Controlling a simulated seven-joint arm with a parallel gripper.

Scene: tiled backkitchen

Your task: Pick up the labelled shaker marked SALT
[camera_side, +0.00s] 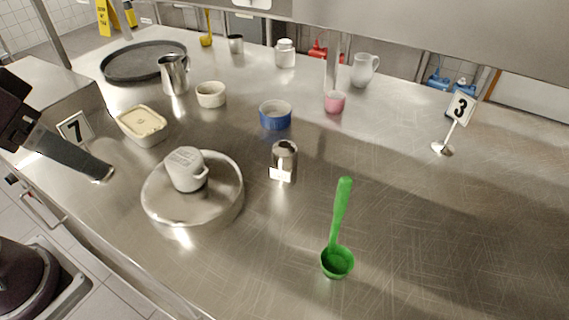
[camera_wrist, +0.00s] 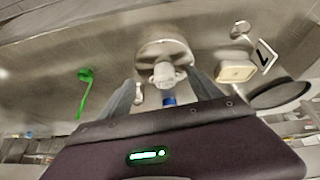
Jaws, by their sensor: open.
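A small metal shaker (camera_side: 284,157) with a domed top and a white label stands upright on the steel counter in the side view. The writing on its label is too small to read. In the wrist view a small shiny shape beside the left finger may be the shaker, but I cannot tell. My gripper (camera_side: 104,174) is at the left of the side view, over the counter's near left edge and well apart from the shaker. In the wrist view its two fingers (camera_wrist: 160,80) are spread with nothing held between them.
A blue ramekin (camera_side: 275,121) stands behind the shaker, a green ladle (camera_side: 340,215) lies front right. A lidded tub (camera_side: 140,137) and number 7 sign (camera_side: 75,129) are near my gripper.

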